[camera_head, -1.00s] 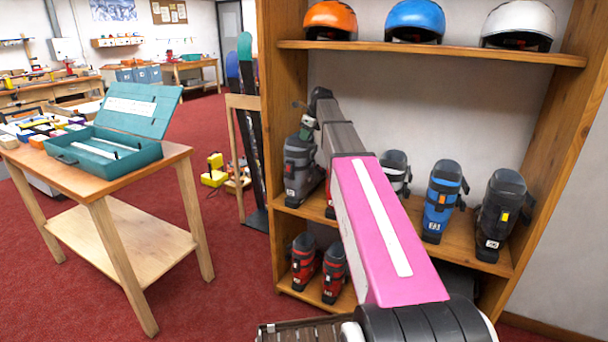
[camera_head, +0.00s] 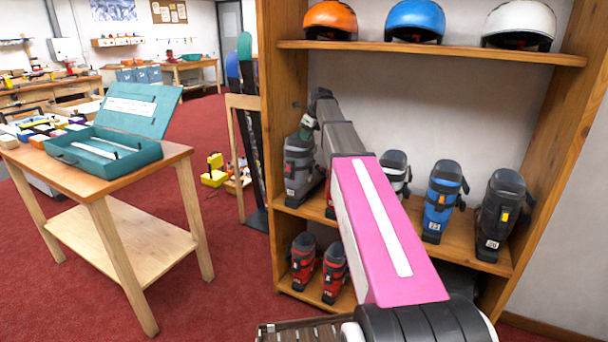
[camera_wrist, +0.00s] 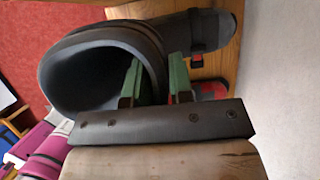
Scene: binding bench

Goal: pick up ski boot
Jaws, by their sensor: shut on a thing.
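A dark grey ski boot (camera_head: 297,168) stands upright at the left end of the middle shelf of the wooden rack. My gripper (camera_head: 308,124) is at the top of this boot, partly hidden by my own arm. In the wrist view the dark boot (camera_wrist: 85,75) fills the upper left, with its cuff opening towards the camera. The green fingers of my gripper (camera_wrist: 156,78) are shut on the cuff's rim. The fingertips are partly hidden by the boot. I see no clear gap between boot and shelf.
On the same shelf stand a blue boot (camera_head: 440,200), a black boot (camera_head: 500,215) and a grey-white boot (camera_head: 395,172). Red boots (camera_head: 303,262) stand below. Helmets (camera_head: 415,20) sit above. A wooden table (camera_head: 100,190) with a teal case (camera_head: 110,150) is at left.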

